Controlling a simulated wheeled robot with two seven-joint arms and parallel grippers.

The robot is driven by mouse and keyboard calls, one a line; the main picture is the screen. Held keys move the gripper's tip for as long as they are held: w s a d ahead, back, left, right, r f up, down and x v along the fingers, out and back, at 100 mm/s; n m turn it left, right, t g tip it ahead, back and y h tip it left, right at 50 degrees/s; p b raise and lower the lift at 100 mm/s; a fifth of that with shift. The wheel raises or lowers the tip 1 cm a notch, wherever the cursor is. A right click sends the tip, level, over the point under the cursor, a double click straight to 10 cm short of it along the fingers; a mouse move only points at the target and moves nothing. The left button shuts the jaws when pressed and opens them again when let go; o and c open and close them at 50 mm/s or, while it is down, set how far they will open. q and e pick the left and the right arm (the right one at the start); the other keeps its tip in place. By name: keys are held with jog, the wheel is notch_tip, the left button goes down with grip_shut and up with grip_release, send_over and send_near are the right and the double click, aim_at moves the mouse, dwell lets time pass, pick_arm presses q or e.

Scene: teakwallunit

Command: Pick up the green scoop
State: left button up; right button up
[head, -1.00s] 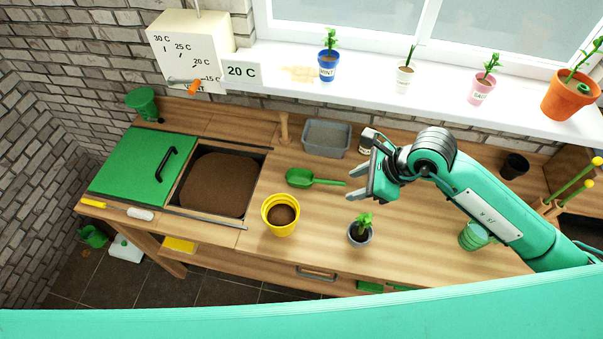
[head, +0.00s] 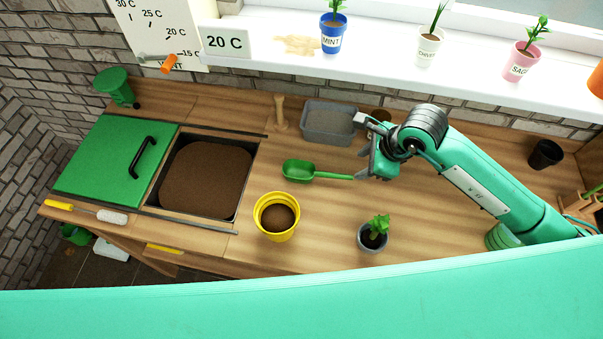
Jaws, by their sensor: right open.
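The green scoop (head: 299,171) lies on the wooden bench top, its bowl to the left and its handle pointing right. My right gripper (head: 362,147) is open at the right end of the scoop's handle. One finger is close to the handle tip, and the other is farther back near the grey tray. I cannot tell whether the finger touches the handle. My left gripper does not show.
A yellow pot (head: 277,232) of soil and a small potted seedling (head: 371,240) stand in front of the scoop. A grey tray (head: 327,138) and a wooden dibber (head: 280,112) stand behind. A soil bin (head: 240,205) with a green lid (head: 105,165) lies left.

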aim_at(345, 176)
jog(key=b+x, duration=0.2)
jog(key=x, duration=0.3)
jog(key=shift+s+f, duration=0.15)
jog(key=shift+f, duration=0.05)
jog(key=shift+w+a+f, duration=0.15)
jog(key=shift+w+f, duration=0.1)
jog(key=shift+f, duration=0.15)
jog(key=shift+a+f+b, duration=0.15)
jog(key=shift+f+b, duration=0.15)
jog(key=shift+f, duration=0.3)
jog(key=b+x, duration=0.1)
jog(key=x, duration=0.3)
jog(key=shift+b, duration=0.35)
jog(key=shift+r, duration=0.1)
grip_shut()
